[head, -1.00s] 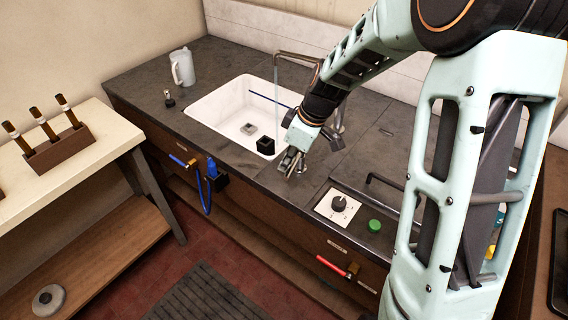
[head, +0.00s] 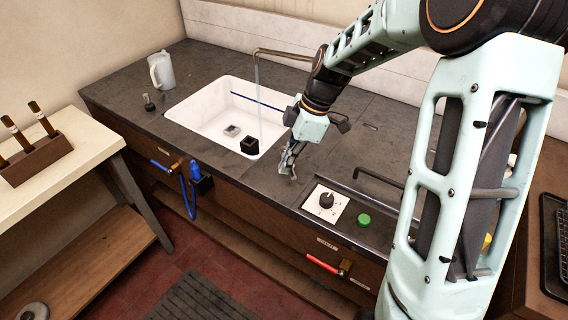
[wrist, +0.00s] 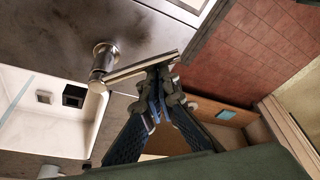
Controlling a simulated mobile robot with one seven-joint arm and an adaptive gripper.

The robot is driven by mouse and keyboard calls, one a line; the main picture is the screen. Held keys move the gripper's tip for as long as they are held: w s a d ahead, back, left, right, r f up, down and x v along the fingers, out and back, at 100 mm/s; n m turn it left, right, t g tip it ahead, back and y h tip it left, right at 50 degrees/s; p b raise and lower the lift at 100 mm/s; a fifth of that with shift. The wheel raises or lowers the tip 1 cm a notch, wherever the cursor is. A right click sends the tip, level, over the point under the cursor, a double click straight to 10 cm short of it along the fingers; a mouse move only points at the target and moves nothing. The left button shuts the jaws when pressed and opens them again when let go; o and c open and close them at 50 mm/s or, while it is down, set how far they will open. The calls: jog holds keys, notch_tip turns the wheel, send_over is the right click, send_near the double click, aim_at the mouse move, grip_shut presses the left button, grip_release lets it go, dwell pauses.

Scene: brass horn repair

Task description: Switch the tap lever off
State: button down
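The tap spout (head: 285,54) arches over the white sink, and a thin stream of water (head: 257,88) falls from it. In the wrist view the tap lever (wrist: 139,69) is a metal bar reaching from a round metal post (wrist: 103,54) on the dark counter, beside the sink. My gripper (wrist: 165,77) has its dark fingers brought together, tips at the lever's free end. They overlap the bar's near edge in the picture; I cannot tell whether they touch. In the head view my gripper (head: 289,163) is low over the counter, right of the sink.
The sink (head: 192,108) holds a black block (head: 250,146). A knob plate (head: 326,203) and green button (head: 364,220) lie right of my gripper. A grey jug (head: 161,71) stands at the back left. Blue (head: 158,165) and red (head: 322,263) handles stick out from the cabinet front.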

jog(key=shift+d, duration=0.1)
dwell(0.4)
jog(key=a, duration=0.4)
jog(key=shift+s+r+b, duration=0.15)
jog(key=shift+b, duration=0.25)
jog(key=v, duration=0.9)
jog(key=shift+r, duration=0.2)
jog(key=shift+d, duration=0.1)
